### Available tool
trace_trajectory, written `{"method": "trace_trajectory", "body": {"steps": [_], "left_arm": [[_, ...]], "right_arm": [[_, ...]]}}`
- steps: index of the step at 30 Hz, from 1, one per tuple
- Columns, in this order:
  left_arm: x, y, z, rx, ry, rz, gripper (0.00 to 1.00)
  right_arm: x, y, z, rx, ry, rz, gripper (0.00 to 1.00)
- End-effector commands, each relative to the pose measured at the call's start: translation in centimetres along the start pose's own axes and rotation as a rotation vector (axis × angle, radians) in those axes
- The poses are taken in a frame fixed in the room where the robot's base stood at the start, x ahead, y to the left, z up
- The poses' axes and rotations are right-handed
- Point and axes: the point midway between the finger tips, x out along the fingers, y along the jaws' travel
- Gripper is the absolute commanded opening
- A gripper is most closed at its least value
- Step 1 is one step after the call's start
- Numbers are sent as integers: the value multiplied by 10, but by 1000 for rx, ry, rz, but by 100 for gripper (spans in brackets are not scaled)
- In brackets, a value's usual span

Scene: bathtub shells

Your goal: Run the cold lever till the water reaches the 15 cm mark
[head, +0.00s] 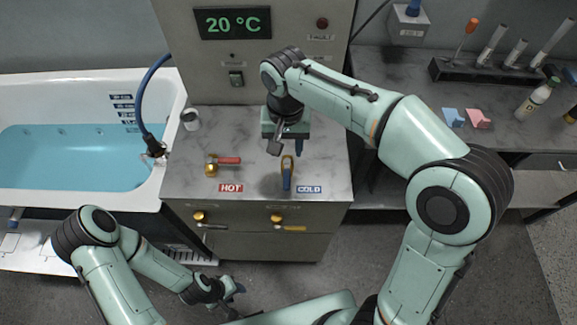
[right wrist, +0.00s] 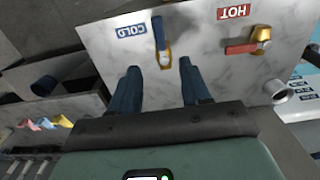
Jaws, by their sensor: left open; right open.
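The cold lever (head: 287,178) has a blue handle on a brass body, by the COLD label on the marble counter. It points towards the front edge. In the right wrist view the cold lever (right wrist: 158,36) lies ahead of the gap between my fingers, apart from them. My right gripper (head: 288,148) is open and empty just behind the lever; its fingertips (right wrist: 157,75) show in the wrist view. My left gripper (head: 234,290) is open, low in front of the cabinet. The bathtub (head: 92,82) holds blue water (head: 75,160); its depth marks (head: 123,108) are too small to read.
The hot lever (head: 228,161), red-handled, points right by the HOT label. A display (head: 233,22) reads 20 °C. A blue hose (head: 146,95) hangs by the tub rim. A bench with tubes (head: 490,46) is right.

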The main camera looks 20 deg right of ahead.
Motion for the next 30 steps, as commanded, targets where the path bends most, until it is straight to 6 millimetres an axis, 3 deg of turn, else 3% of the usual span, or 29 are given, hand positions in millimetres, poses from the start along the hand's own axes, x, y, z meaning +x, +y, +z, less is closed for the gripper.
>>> {"method": "trace_trajectory", "body": {"steps": [15, 21, 30], "left_arm": [[18, -12, 14, -7, -18, -6, 43], [20, -12, 15, -7, -20, -7, 43], [20, -13, 15, -7, -20, -7, 43]], "right_arm": [[104, 1, 2, -1, -6, 4, 47], [125, 1, 1, -1, -4, 3, 47], [129, 0, 1, -1, -2, 1, 47]]}}
